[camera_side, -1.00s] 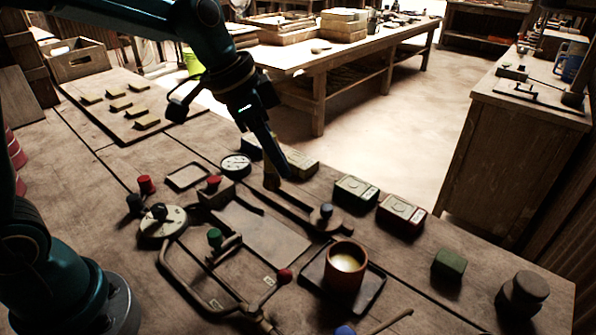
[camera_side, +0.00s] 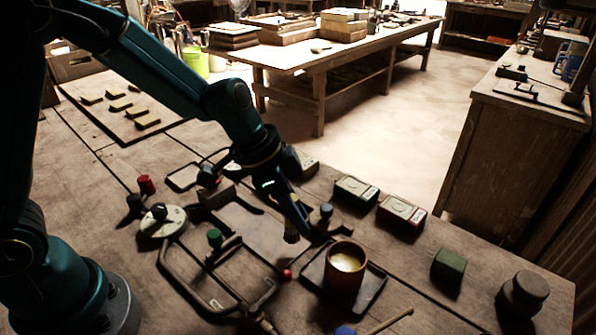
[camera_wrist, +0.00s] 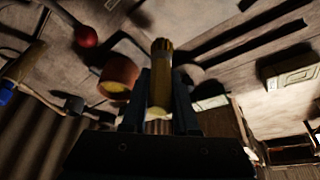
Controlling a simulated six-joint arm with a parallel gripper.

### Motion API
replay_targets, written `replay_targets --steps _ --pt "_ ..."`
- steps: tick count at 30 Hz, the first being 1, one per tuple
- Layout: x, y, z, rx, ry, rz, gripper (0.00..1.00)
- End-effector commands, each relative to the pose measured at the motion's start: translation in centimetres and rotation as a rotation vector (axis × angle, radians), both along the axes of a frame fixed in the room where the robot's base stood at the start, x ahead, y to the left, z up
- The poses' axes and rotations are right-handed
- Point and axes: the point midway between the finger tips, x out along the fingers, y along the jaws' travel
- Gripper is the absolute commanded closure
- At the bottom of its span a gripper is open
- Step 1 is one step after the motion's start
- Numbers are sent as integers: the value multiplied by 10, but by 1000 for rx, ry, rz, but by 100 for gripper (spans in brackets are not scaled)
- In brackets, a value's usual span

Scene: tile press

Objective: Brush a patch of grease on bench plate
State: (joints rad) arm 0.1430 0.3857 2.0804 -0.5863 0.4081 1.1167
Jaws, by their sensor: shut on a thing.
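My gripper (camera_side: 299,220) is shut on a brush (camera_side: 291,236) that points down over the right part of the flat bench plate (camera_side: 250,230). In the wrist view the brush (camera_wrist: 161,75) stands between the jaws of my gripper (camera_wrist: 160,95), its yellowish end away from them. I cannot tell whether the brush touches the plate. A brown pot with pale yellow grease (camera_side: 346,266) stands on a dark tray (camera_side: 374,290), just right of the brush. The pot also shows in the wrist view (camera_wrist: 119,72). I cannot make out a grease patch on the plate.
A bent-tube frame with a red ball (camera_side: 287,274) lies in front of the plate. A green knob (camera_side: 215,237) and a round dial (camera_side: 162,222) stand left. Green (camera_side: 355,191) and red (camera_side: 401,215) boxes stand behind the pot.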

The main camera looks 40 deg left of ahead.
Motion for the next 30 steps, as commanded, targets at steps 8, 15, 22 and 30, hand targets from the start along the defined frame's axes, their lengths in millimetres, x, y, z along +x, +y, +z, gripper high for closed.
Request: replay_targets --steps 8,15,22,30 --pt "0 2 -24 -2 4 3 100" --pt "0 28 -21 5 1 6 100" --pt "-2 51 -18 16 4 9 100" --pt "-4 79 -15 28 9 15 100"
